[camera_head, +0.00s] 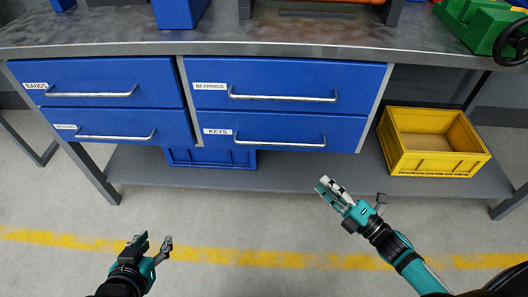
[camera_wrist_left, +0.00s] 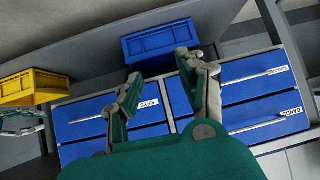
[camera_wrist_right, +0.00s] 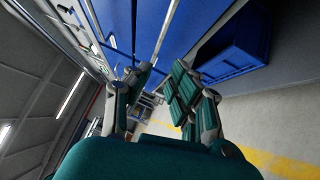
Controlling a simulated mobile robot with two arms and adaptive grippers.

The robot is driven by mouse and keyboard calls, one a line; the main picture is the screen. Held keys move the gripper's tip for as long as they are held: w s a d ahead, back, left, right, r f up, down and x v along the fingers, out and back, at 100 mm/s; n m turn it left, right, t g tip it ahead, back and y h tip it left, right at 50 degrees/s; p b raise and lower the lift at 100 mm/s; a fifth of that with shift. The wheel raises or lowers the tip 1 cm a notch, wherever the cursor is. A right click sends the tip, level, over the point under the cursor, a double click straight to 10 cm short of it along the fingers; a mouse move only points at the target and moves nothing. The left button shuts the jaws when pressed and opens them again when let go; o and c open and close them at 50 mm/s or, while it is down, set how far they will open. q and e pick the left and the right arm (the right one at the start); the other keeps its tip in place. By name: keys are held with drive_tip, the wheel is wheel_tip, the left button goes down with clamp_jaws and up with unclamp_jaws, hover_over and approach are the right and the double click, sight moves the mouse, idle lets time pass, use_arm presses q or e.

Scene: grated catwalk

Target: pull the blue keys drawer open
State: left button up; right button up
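The blue keys drawer (camera_head: 255,127) is the lower right one of the drawers under the bench, with a white KEYS label and a horizontal silver handle (camera_head: 290,144). Its front looks flush and closed. It also shows upside down in the left wrist view (camera_wrist_left: 85,112). My right gripper (camera_head: 329,187) is below and right of the handle, apart from it. Its fingers are parted and empty in the right wrist view (camera_wrist_right: 160,75). My left gripper (camera_head: 153,243) is open and empty, low in front of the bench, away from the drawers.
The bearings drawer (camera_head: 280,77) is directly above, the bands drawer (camera_head: 110,72) upper left. A blue crate (camera_head: 210,158) and a yellow crate (camera_head: 398,163) stand on the lower shelf (camera_head: 300,181). The worktop (camera_head: 230,38) overhangs the drawers. The floor in front is clear.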

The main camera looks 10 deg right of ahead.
sight(282, 143)
use_arm(q)
drive_tip(key=w+d+r+t+h+b, duration=0.1)
drive_tip(key=w+d+r+t+b, duration=0.1)
drive_tip(key=w+r+t, duration=0.3)
drive_tip(key=shift+w+d+r+t+h, duration=0.15)
drive_tip(key=shift+d+r+t+h, duration=0.45)
drive_tip(key=shift+r, duration=1.55)
use_arm(e)
drive_tip(key=shift+x, duration=8.6)
use_arm(q)
drive_tip(key=shift+a, duration=0.1)
use_arm(e)
drive_tip(key=shift+d, duration=0.1)
clamp_jaws()
drive_tip(key=shift+r, duration=0.1)
